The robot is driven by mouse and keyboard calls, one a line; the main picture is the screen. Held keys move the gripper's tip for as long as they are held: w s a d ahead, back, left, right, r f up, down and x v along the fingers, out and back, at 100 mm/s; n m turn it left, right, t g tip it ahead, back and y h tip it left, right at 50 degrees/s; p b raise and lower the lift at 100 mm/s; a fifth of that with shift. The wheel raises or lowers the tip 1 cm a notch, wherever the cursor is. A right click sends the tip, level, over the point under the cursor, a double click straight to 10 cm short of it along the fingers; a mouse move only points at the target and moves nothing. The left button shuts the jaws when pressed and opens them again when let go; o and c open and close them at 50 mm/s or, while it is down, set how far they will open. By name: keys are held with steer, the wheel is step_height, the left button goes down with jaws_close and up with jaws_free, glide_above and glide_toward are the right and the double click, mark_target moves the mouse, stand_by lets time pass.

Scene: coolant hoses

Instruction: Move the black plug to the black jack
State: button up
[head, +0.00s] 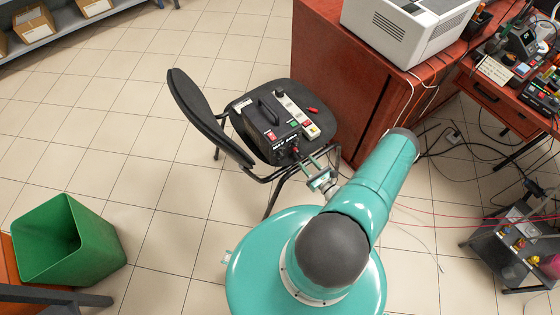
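A black box-shaped device (270,122) with a carrying handle sits on a black chair seat (326,128). Its near face carries small dark and reddish fittings (290,150), which look like plugs or jacks. They are too small for me to tell the black plug from the black jack. My gripper (323,157) is just right of and slightly below this face, close to the chair's front edge. Its two fingers look apart, with nothing visible between them.
A white power strip (296,114) lies beside the device, with a small red item (313,110) to its right. The chair's backrest (205,118) rises on the left. A red-brown cabinet (345,85) stands close on the right. Cables (450,150) cross the floor at right.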

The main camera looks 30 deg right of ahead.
mark_target(302, 156)
steer(key=shift+w, duration=2.35)
steer(key=shift+a, duration=0.1)
jaws_close()
steer(key=shift+s, duration=0.15)
steer(key=shift+s, duration=2.85)
